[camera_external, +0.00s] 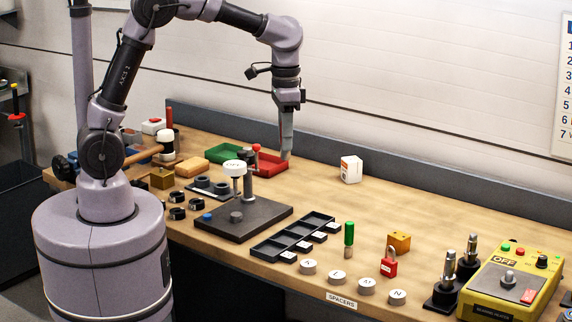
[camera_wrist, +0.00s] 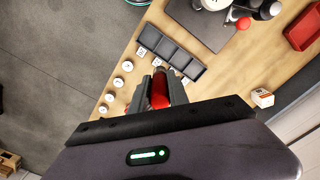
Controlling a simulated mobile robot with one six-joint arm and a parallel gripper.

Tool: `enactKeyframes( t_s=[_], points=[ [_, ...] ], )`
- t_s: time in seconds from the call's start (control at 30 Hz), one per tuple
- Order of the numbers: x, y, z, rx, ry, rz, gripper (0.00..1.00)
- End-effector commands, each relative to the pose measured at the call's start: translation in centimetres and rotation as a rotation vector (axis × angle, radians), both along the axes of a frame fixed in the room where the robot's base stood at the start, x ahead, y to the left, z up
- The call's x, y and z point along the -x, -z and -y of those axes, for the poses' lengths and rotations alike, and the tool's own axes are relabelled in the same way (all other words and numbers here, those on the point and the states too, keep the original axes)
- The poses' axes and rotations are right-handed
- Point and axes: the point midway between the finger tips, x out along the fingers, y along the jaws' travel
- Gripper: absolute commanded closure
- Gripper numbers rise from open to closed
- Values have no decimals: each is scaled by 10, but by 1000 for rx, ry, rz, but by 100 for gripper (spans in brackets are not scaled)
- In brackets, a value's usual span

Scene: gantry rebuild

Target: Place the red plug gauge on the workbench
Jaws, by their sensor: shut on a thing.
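In the wrist view my gripper (camera_wrist: 161,78) is shut on the red plug gauge (camera_wrist: 160,91), whose red part shows between the two fingers. The rest of the gauge is hidden by the fingers, and I cannot make it out in the external view. A green plug gauge (camera_external: 349,236) stands upright on the bench near the front.
A black compartment tray (camera_external: 292,238) and several white spacers (camera_external: 338,277) lie along the front. A dark fixture plate (camera_external: 240,218) with a post stands left of the tray. A white box (camera_external: 351,169) stands at the back. Bare wood lies between box and tray.

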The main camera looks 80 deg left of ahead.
Motion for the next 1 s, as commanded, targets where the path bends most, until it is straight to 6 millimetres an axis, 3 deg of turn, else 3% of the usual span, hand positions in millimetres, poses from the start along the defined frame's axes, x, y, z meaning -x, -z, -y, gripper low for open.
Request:
enactKeyframes(
  t_s=[0.23, 0.47, 0.8, 0.93, 1.0],
  points=[
    [-15, 2, 44, 0, 179, -2, 100],
    [-13, 54, 41, 0, 168, -5, 100],
    [-13, 160, 41, 1, 167, -5, 100],
    [-16, 184, 40, 0, 167, -3, 100],
    [-27, 189, 40, -1, 167, 0, 100]
  ],
)
